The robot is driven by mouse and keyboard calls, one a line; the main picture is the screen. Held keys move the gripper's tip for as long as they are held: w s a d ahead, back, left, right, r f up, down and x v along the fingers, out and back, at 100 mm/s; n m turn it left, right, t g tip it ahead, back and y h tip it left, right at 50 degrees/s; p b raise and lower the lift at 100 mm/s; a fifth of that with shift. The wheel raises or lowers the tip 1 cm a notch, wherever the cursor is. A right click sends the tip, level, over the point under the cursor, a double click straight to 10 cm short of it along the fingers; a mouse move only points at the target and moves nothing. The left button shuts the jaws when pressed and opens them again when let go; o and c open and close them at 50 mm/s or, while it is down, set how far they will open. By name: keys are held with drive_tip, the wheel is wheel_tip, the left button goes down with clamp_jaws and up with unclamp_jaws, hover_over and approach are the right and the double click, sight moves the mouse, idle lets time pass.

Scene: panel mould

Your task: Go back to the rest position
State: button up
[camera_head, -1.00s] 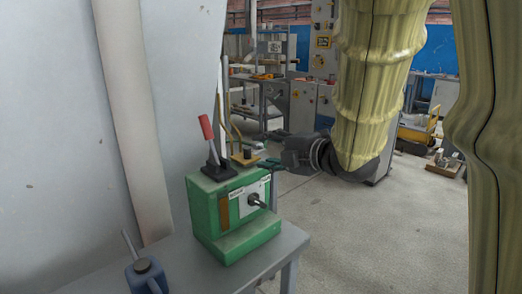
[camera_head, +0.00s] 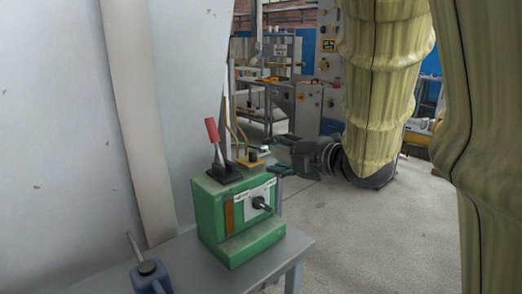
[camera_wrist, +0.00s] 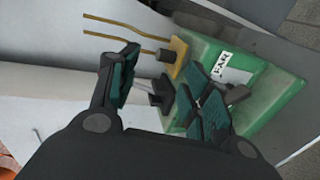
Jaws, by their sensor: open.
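My gripper (camera_head: 271,155) is open and empty. In the head view it points left, just right of the top of a green box (camera_head: 224,251). In the wrist view my gripper (camera_wrist: 166,88) shows its two dark-teal padded fingers spread apart, with the green box (camera_wrist: 283,90) behind the right-hand one. The box has a lever with a red handle (camera_head: 212,130) on its top. A yellow block (camera_head: 249,161) with thin wires stands beside the lever. A dark knob (camera_head: 261,203) sticks out of the box's labelled front. I cannot tell whether a finger touches the block.
The box stands on a grey table (camera_head: 190,262). A large pale panel (camera_head: 55,130) rises behind on the left. Shelves and cabinets are at the back. Open floor (camera_head: 350,240) lies right of the table.

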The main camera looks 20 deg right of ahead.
drive_tip(key=shift+x, duration=2.85)
drive_tip(key=shift+w, duration=0.2)
